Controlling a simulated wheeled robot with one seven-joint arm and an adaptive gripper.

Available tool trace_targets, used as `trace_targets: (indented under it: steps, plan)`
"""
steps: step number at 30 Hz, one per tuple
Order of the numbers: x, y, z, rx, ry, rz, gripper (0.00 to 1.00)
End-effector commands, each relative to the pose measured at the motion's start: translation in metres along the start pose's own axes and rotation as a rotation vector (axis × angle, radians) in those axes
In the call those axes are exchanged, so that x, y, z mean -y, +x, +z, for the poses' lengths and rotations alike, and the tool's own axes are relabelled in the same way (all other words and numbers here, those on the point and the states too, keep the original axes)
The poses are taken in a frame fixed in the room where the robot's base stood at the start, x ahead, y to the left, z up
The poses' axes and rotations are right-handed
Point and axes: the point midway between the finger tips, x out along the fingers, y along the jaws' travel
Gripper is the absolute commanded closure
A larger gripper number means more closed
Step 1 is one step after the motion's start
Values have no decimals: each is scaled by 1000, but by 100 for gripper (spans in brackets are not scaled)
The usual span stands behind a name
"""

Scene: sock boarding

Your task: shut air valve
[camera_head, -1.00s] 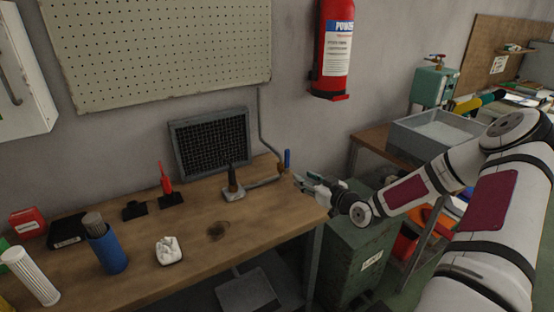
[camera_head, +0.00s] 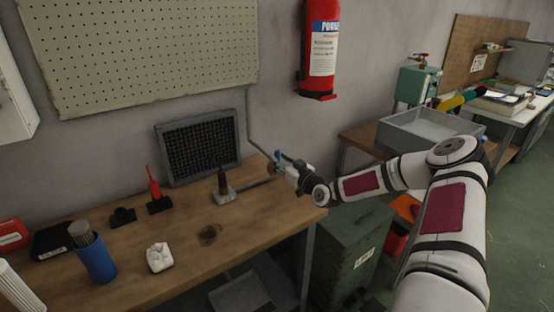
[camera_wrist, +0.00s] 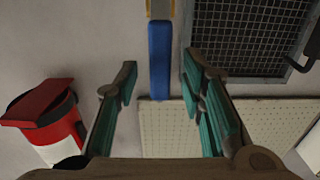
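The air valve has a blue lever handle (camera_head: 277,155) that stands upright on the pipe at the back right of the workbench. In the wrist view the blue handle (camera_wrist: 159,60) runs down from a brass body (camera_wrist: 160,8) at the top edge. My gripper (camera_head: 282,166) is at the valve, to its right in the head view. In the wrist view my gripper (camera_wrist: 159,70) is open, with a teal-padded finger on each side of the handle. Gaps show on both sides, so neither finger appears to touch it. In the head view my fingers partly hide the valve body.
The pipe (camera_head: 251,122) runs down the wall behind the valve. A black mesh panel (camera_head: 199,148) and a small stand (camera_head: 223,188) are left of it. A fire extinguisher (camera_head: 322,50) hangs above right. A green cabinet (camera_head: 345,250) stands below my arm.

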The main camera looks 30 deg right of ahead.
Motion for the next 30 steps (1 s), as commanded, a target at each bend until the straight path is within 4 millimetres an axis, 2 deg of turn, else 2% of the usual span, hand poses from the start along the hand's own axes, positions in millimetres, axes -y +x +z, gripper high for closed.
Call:
trace_targets:
  steps: [6, 15, 16, 18, 21, 30]
  plan:
    - [0, 18, 0, 0, 0, 0, 63]
    - [0, 20, 0, 0, 0, 0, 63]
    - [0, 20, 0, 0, 0, 0, 66]
    - [0, 20, 0, 0, 0, 0, 81]
    - [0, 20, 0, 1, 0, 0, 100]
    - [0, 20, 0, 1, -8, 0, 100]
